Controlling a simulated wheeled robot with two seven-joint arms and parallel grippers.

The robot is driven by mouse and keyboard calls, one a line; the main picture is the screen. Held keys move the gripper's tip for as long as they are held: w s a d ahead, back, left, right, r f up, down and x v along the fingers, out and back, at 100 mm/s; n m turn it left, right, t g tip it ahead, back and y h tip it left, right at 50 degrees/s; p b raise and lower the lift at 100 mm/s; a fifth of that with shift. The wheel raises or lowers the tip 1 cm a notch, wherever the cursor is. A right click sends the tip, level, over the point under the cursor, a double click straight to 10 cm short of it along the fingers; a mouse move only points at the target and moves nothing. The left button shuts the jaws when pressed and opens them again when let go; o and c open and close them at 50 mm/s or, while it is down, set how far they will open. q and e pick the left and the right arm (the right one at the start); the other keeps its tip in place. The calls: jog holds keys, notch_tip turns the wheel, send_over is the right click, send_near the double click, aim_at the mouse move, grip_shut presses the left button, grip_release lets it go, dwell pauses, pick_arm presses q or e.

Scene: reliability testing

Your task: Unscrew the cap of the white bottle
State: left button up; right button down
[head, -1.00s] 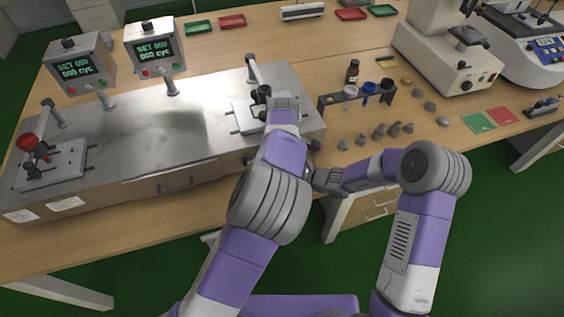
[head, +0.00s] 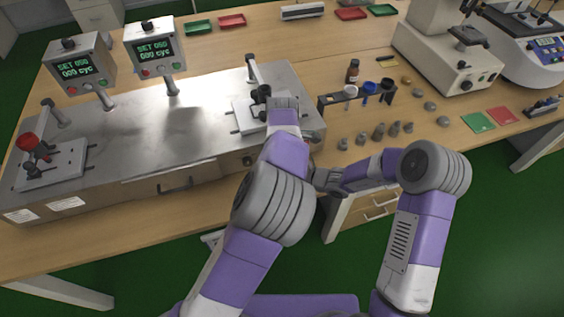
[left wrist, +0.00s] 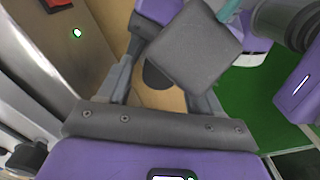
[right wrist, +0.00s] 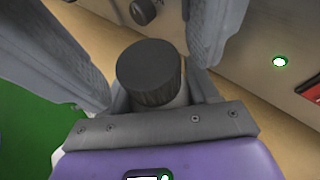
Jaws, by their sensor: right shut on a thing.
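A dark ribbed cap (right wrist: 150,72) shows from above in the right wrist view. It sits between the fingers of my right gripper (head: 320,179), close to its palm. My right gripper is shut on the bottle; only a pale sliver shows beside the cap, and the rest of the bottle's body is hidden. My left gripper (left wrist: 165,72) has its fingers spread wide apart, close to my right arm. In the head view my left forearm hides the left hand and the bottle.
The metal test bench (head: 190,130) is directly beside both hands, with a clamp fixture (head: 250,113) on top. A tube rack (head: 345,98), an amber bottle (head: 352,72) and several grey knobs (head: 379,131) stand on the wooden table (head: 440,150) to the right.

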pick_arm(q)
jog(key=shift+r, duration=0.1)
notch_tip(320, 180, up, 4)
jog(key=shift+r, duration=0.1)
jog(key=shift+c, duration=0.3)
notch_tip(320, 180, up, 3)
jog(key=m, duration=0.3)
jog(key=shift+r, duration=0.15)
jog(key=shift+f, duration=3.9)
jog(key=shift+c, duration=0.4)
jog(key=c, duration=1)
jog(key=n, duration=0.3)
